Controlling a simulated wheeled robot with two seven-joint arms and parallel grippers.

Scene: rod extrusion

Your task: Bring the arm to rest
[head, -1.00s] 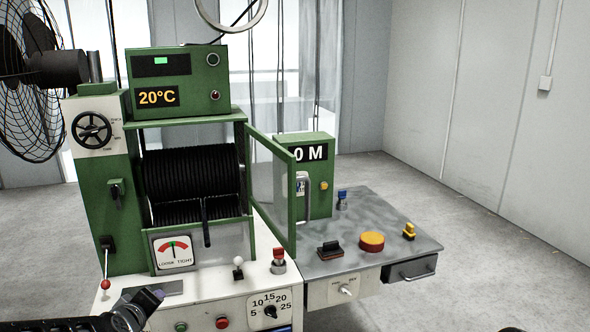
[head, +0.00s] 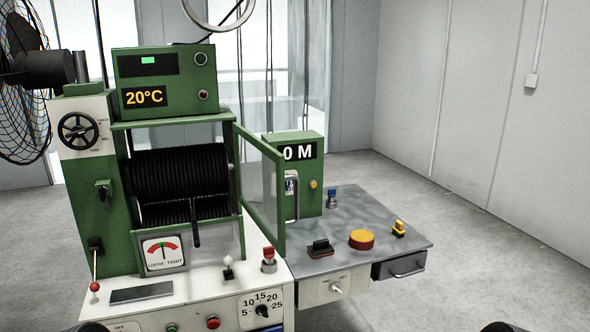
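No gripper shows in the head view. Only dark rounded pieces, which look like parts of my arms, show at the bottom edge, one at the left and one at the right. The green and white machine (head: 98,225) stands in front of me, with a black coil (head: 181,172) behind its open clear door (head: 262,190). Its displays read 20°C (head: 144,97) and 0 M (head: 298,152). The needle of the loose-tight gauge (head: 163,253) stands near the middle.
A grey side table (head: 370,218) at the right carries a red and yellow button (head: 361,240), a black stamp-like item (head: 320,248) and a yellow item (head: 398,229). A drawer (head: 398,267) is under it. A fan (head: 30,80) is at upper left. Floor at right is clear.

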